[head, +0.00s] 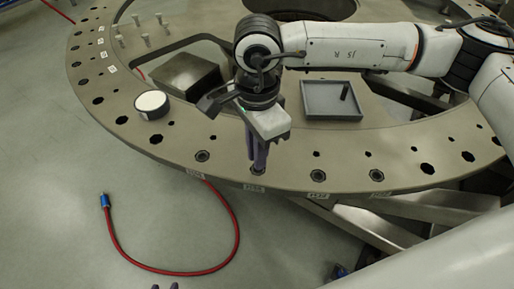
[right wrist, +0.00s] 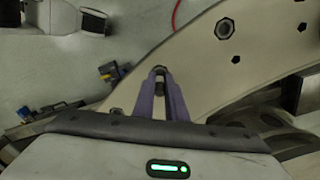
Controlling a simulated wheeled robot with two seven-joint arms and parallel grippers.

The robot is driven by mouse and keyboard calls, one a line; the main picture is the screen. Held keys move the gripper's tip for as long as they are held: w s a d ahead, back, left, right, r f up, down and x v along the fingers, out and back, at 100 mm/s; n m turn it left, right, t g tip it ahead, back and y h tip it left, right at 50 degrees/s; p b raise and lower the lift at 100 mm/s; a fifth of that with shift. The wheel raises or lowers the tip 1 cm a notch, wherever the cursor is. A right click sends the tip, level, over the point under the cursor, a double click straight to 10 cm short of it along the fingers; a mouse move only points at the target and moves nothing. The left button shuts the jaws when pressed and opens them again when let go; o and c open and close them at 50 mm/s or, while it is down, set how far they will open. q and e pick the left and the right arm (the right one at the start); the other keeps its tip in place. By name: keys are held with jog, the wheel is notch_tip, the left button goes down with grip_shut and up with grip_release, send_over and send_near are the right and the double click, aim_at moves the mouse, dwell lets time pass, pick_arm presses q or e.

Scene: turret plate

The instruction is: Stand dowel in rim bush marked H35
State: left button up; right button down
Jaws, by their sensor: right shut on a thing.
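My right gripper (head: 258,166) points down over the near rim of the turret plate (head: 222,168), its purple fingers closed together at a rim bush (head: 258,170). In the right wrist view the fingertips (right wrist: 160,75) are shut on a small dark piece, apparently the dowel (right wrist: 160,86). The fingers hide most of it, and I cannot tell whether its end is in the bush. White labels (head: 255,188) sit below the near bushes; their print is too small to read surely.
A grey tray (head: 310,115) on the plate holds a dark upright peg (head: 345,92). A dark block (head: 185,74), a white-topped round part (head: 152,104) and several pale pegs (head: 145,40) stand to the left. A red hose (head: 235,240) lies on the floor in front.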

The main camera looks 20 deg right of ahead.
jog(key=shift+f+b, duration=1.2)
jog(key=shift+f, duration=0.15)
jog(key=shift+s+f, duration=0.1)
jog(key=c, duration=1.7)
grip_release()
jog(key=shift+f, duration=0.1)
jog(key=shift+s, duration=0.1)
jog(key=r, duration=0.9)
jog(key=shift+w+r+b, duration=0.3)
jog(key=shift+r+b, duration=0.05)
jog(key=shift+r, duration=0.65)
